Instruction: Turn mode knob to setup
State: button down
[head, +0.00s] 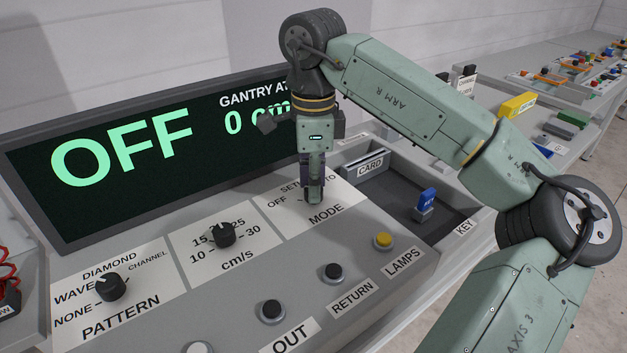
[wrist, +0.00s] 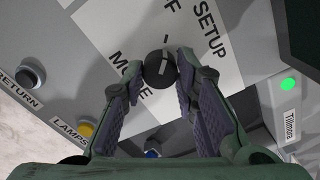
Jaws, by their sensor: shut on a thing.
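The mode knob (wrist: 160,68) is a small round black knob with a pale line on its face. In the wrist view it sits between the two fingertips of my gripper (wrist: 169,62), which is shut on it. The MODE, OFF and SETUP labels surround the knob on a white plate (wrist: 128,30). I cannot tell for sure which label the pale line points at. In the head view my gripper (head: 314,196) comes down over the MODE plate (head: 340,200) and hides the knob. The display (head: 120,150) reads OFF in large green letters and "0 cm".
The pattern knob (head: 112,287) and the cm/s speed knob (head: 222,235) are to the left on the same panel. Push buttons, including a yellow one (head: 383,240) beside LAMPS, are in front. A dark tray with a blue key (head: 426,201) lies to the right.

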jog(key=m+b, duration=0.2)
jog(key=m, duration=0.2)
jog(key=shift+f, duration=0.1)
jog(key=shift+m+b, duration=0.6)
jog(key=shift+m, duration=1.6)
jog(key=c, duration=1.3)
grip_release()
jog(key=shift+r, duration=0.2)
notch_tip(320, 180, up, 12)
jog(key=shift+f, duration=0.1)
